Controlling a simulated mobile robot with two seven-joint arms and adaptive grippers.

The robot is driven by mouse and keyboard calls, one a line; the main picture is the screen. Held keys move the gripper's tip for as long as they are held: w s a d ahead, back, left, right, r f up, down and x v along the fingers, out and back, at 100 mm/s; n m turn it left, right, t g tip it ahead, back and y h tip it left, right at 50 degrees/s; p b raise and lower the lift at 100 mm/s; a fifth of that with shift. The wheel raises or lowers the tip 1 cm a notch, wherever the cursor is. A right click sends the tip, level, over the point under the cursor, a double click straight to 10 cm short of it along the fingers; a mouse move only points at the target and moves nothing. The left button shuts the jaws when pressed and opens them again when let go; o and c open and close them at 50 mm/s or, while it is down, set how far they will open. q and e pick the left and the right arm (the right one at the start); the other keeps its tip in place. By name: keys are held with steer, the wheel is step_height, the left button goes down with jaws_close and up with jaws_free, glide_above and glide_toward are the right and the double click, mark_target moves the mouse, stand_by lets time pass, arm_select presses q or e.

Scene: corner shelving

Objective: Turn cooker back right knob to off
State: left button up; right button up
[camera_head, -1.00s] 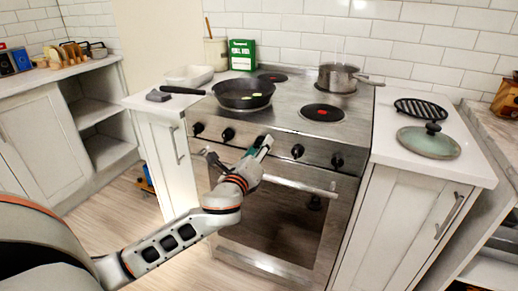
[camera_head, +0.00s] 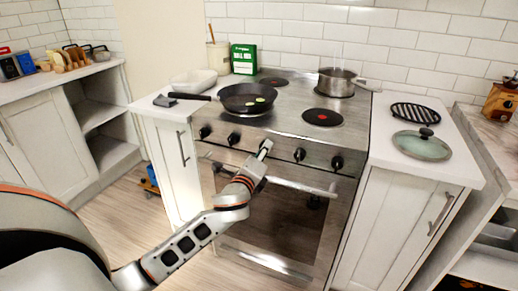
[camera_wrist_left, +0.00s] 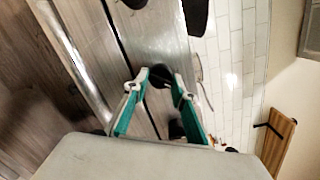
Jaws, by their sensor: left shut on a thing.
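The steel cooker (camera_head: 290,124) stands in the middle of the head view, with a row of black knobs along its front panel. Two knobs show left of my gripper, the nearer one (camera_head: 233,138) beside it. Two more show to the right, one close by (camera_head: 299,155) and one at the panel's right end (camera_head: 337,162). My left gripper (camera_head: 264,149) is at the panel between these pairs. In the left wrist view its teal fingers close around a dark knob (camera_wrist_left: 160,77), which they partly hide. The knob's marking cannot be read. My right gripper is not in view.
The oven handle (camera_head: 305,184) runs just below the knobs, close to my wrist. On the hob are a black frying pan (camera_head: 246,98) and a steel pot (camera_head: 337,80). A glass lid (camera_head: 422,146) and black rack (camera_head: 415,113) lie on the right counter.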

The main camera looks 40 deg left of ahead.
arm_select(q)
steer(key=shift+r+n+h+p, duration=0.15)
steer(key=shift+n+p, duration=1.35)
steer(key=shift+n, duration=0.45)
steer(key=shift+r+n+h+p, duration=0.1)
steer(key=shift+n+h+p, duration=0.05)
steer(key=shift+n+p, duration=1.55)
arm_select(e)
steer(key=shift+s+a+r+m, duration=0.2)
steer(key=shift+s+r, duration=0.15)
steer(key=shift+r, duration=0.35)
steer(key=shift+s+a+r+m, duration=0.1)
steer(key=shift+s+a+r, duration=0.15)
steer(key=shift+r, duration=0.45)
arm_select(q)
steer(key=shift+n+b, duration=0.25)
steer(key=shift+b, duration=0.05)
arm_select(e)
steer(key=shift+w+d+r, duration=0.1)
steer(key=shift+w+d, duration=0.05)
arm_select(q)
steer(key=o, duration=1.1)
steer(key=shift+c, duration=0.2)
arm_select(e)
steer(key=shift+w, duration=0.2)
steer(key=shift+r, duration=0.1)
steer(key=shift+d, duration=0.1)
